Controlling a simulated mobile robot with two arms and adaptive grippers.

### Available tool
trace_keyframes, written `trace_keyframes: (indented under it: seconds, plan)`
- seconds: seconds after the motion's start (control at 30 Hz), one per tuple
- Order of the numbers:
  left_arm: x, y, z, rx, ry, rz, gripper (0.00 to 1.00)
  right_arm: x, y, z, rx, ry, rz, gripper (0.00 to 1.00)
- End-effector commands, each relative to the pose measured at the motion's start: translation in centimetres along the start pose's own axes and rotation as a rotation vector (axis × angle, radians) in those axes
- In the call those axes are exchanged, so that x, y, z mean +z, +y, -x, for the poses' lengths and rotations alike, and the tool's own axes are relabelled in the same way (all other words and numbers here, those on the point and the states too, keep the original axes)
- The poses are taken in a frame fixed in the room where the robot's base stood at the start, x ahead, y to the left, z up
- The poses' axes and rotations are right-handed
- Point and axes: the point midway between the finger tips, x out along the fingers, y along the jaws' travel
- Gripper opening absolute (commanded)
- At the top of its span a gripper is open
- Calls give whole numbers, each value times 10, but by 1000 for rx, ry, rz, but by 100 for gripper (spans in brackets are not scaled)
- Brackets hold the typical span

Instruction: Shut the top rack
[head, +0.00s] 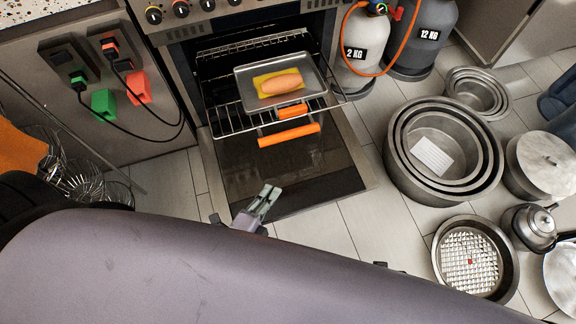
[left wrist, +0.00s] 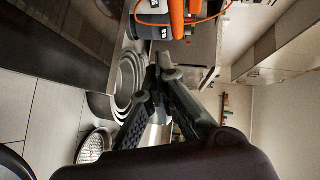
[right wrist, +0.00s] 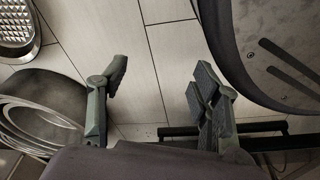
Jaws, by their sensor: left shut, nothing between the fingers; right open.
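The oven has its door (head: 310,170) folded down flat. A wire rack (head: 236,122) sticks out of the oven above the door, carrying a metal tray (head: 316,82) with a pinkish-orange loaf-like item (head: 282,82) on a yellow piece. Two orange handles, an upper one (head: 291,112) and a lower one (head: 289,135), show at the front; I cannot tell which rack each belongs to. My left gripper (head: 266,196) is shut and empty, in front of and below the handles, apart from them. It also shows in the left wrist view (left wrist: 160,66). My right gripper (right wrist: 158,75) is open and empty.
Gas cylinders (head: 362,50) with an orange hose stand right of the oven. Nested round pans (head: 395,150), a sieve pan (head: 448,275) and a kettle (head: 533,228) cover the right floor. Wire whisks (head: 85,185) are at left. Tiled floor (head: 335,235) is clear before the door.

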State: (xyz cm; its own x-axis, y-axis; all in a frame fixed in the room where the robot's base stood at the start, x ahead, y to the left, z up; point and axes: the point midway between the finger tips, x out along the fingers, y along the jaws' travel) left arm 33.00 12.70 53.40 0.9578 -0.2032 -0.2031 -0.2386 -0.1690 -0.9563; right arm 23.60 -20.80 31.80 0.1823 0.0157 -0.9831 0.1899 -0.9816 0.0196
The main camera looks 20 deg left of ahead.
Motion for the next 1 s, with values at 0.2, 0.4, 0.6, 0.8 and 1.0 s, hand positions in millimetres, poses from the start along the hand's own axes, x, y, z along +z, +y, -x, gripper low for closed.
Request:
trace_keyframes:
  seconds: [0.2,0.4,0.6,0.8,1.0]
  plan:
    - [-4,-23,-8,-75,4,-80,0,-9,0,4,1,8,-2,58]
    - [-4,-25,-42,-74,4,-78,0,-19,1,13,2,17,-3,58]
    - [-4,-27,-86,-72,5,-77,0,-33,2,29,3,28,-5,58]
    - [10,-30,-115,-70,5,-81,0,-45,3,47,5,40,-7,58]
    - [22,-31,-126,-67,4,-78,0,-51,4,59,5,46,-9,58]
